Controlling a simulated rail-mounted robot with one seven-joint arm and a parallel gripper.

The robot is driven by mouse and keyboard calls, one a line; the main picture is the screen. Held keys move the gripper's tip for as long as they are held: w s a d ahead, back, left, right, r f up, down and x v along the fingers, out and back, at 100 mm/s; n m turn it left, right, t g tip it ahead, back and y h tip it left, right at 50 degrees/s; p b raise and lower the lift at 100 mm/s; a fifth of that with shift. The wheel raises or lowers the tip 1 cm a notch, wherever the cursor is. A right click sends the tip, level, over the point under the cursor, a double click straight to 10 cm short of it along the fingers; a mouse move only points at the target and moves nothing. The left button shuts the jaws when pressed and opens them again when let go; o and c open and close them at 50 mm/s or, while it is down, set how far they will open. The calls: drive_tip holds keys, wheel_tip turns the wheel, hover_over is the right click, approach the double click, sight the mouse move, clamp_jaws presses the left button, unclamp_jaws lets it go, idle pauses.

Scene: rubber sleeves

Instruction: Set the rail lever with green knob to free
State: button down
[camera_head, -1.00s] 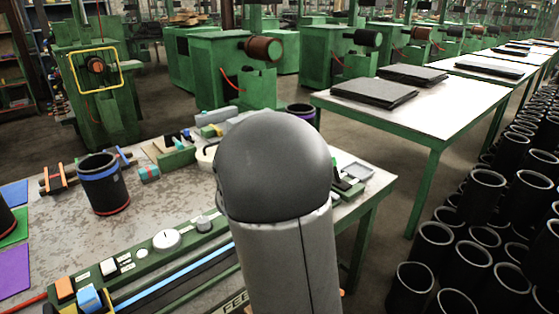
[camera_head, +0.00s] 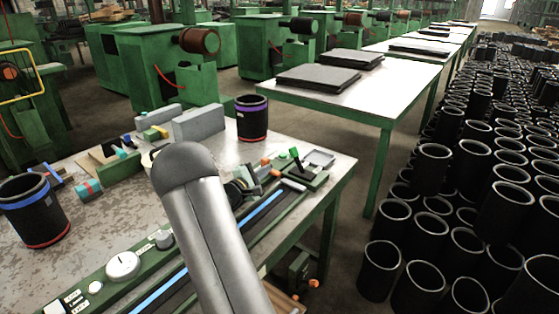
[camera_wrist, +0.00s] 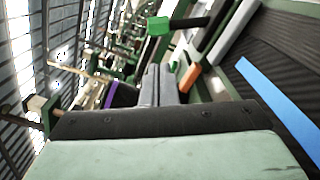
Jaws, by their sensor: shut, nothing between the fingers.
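The rail lever with the green knob (camera_head: 295,154) stands at the far right end of the green rail panel in the head view. In the wrist view its green knob (camera_wrist: 158,26) sits on the end of a dark handle, near the top middle. My gripper (camera_wrist: 158,72) is shut and empty; its two grey fingers lie side by side and point towards the knob, with a visible gap in the picture between tips and knob. In the head view my grey arm covers the middle of the panel and I cannot make out the fingers clearly.
A black sleeve with a purple ring (camera_head: 252,122) stands behind the panel's far end. Grey blocks (camera_head: 198,123) lie beside it. Another sleeve (camera_head: 34,212) stands at left. A dial (camera_head: 123,266) and blue strip (camera_head: 262,212) lie along the panel. Many sleeves fill the floor at right.

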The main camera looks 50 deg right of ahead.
sight(293, 152)
drive_tip(key=d+p, duration=0.1)
drive_tip(key=d, duration=0.9)
drive_tip(key=shift+w, duration=0.4)
drive_tip(key=shift+a+b, duration=0.15)
drive_tip(key=shift+b, duration=0.3)
drive_tip(key=shift+s+r+m+b, duration=0.1)
drive_tip(key=shift+s+m+b, duration=0.1)
drive_tip(key=shift+m+b, duration=0.3)
